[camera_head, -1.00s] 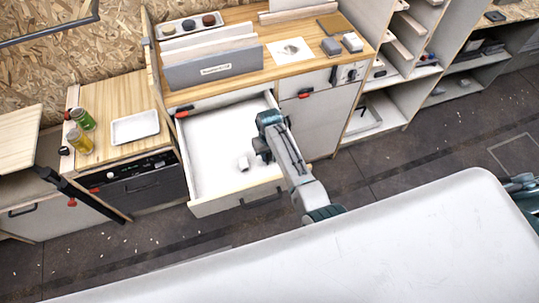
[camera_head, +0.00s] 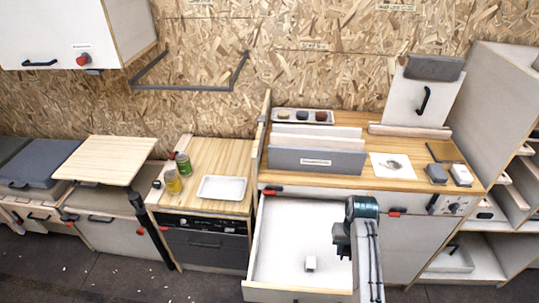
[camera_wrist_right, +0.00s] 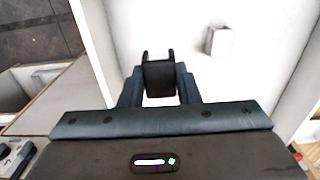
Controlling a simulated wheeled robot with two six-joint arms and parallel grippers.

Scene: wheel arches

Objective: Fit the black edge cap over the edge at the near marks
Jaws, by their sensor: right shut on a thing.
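The black edge cap (camera_wrist_right: 159,77) is between the two fingers of my right gripper (camera_wrist_right: 160,84) in the right wrist view. It looks like a small black channel with two prongs at its far end. In the head view my right gripper (camera_head: 341,240) is over the right part of the open drawer (camera_head: 283,225), and the cap cannot be clearly made out. The drawer's pale wall (camera_wrist_right: 97,38) shows left of the gripper in the wrist view. I cannot make out the near marks. My left gripper is not in view.
A small white block (camera_head: 310,263) lies on the drawer floor, left of my right gripper. The wooden counter (camera_head: 245,163) carries a white tray (camera_head: 222,187) and jars. A grey organiser (camera_head: 317,162) stands behind the drawer. Open shelves stand at the right.

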